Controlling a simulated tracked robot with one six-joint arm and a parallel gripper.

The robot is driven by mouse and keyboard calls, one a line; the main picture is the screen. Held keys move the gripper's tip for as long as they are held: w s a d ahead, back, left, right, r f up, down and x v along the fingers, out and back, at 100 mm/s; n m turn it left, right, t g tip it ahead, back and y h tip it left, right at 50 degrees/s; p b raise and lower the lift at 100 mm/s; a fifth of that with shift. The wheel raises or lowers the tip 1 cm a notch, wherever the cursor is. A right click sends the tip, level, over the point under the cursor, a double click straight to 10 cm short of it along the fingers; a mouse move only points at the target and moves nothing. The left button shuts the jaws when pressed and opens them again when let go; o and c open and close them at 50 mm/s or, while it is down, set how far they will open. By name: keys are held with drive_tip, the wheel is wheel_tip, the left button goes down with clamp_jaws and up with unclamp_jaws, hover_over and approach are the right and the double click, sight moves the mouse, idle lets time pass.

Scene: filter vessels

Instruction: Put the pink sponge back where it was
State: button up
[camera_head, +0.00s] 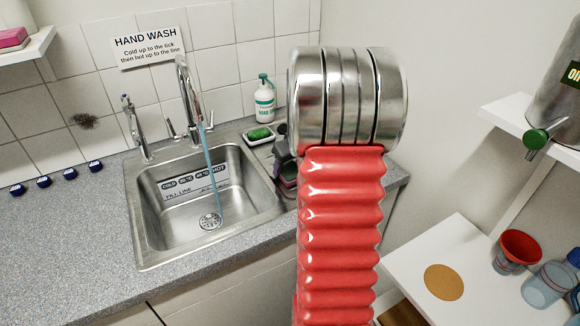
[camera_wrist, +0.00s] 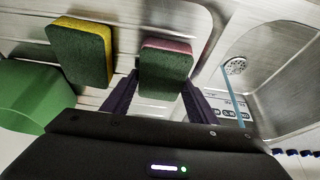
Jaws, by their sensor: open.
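The pink sponge (camera_wrist: 166,70), with a dark green scouring side and a pink edge, is in the middle of the wrist view. It sits on the ridged steel drainer beside the sink. My gripper (camera_wrist: 158,98) is open, its two dark fingers on either side of the sponge's near end; I cannot tell whether they touch it. In the head view my gripper (camera_head: 282,153) is partly hidden behind my red arm, right of the sink, and a bit of the pink sponge (camera_head: 288,181) shows just below it.
A yellow and green sponge (camera_wrist: 80,50) lies left of the pink one, near a large green rounded object (camera_wrist: 33,98). The sink (camera_head: 205,190) has running water. A soap bottle (camera_head: 265,98) stands behind. A pink block (camera_head: 12,38) sits on the left shelf (camera_head: 32,46).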

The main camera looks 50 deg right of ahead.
drive_tip(key=v, duration=1.2)
drive_tip(key=shift+w+r, duration=0.1)
drive_tip(key=shift+r, duration=0.05)
idle(0.3)
drive_tip(key=s+a+r+n, duration=0.1)
drive_tip(key=a+r, duration=0.2)
drive_tip(key=a, duration=0.8)
drive_tip(key=a+r+n, duration=0.1)
drive_tip(key=a+r, duration=0.1)
drive_tip(key=a, duration=0.9)
drive_tip(key=s+a+f+n+y, duration=0.1)
drive_tip(key=s+a, duration=1)
drive_tip(key=a, duration=0.4)
drive_tip(key=shift+s+a+t+y, duration=0.3)
drive_tip(key=shift+s+a+t, duration=0.1)
drive_tip(key=shift+c, duration=0.3)
